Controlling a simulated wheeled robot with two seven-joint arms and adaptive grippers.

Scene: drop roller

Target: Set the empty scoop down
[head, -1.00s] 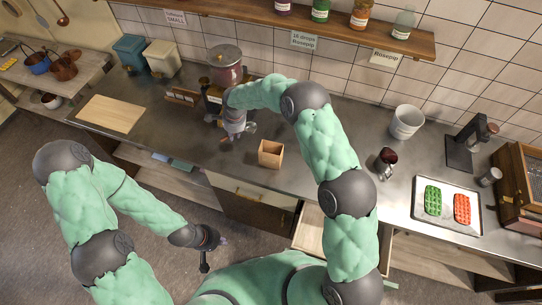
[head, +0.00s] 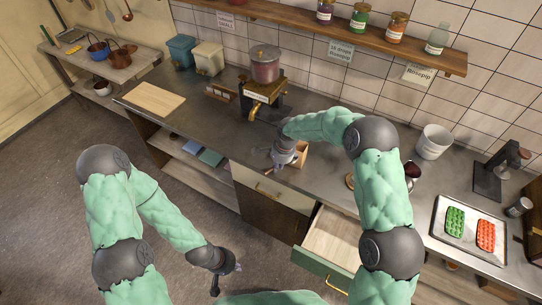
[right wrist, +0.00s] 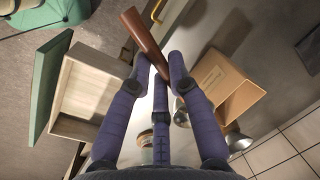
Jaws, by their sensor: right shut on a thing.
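My right gripper (head: 276,166) is over the counter's front edge, beside the small wooden box (head: 301,155), and partly covers it in the head view. In the right wrist view its purple fingers (right wrist: 160,57) are shut on a brown wooden handle (right wrist: 144,38), which I take as the scoop's. The open box (right wrist: 222,85) is right of the fingers in the wrist view. My left gripper (head: 228,275) hangs low over the floor, away from the counter; its jaw opening is unclear.
An open drawer (head: 331,237) juts out below the counter (head: 215,122). A grinder (head: 262,85) stands behind the gripper. Counter left of the grinder has a wooden board (head: 155,98).

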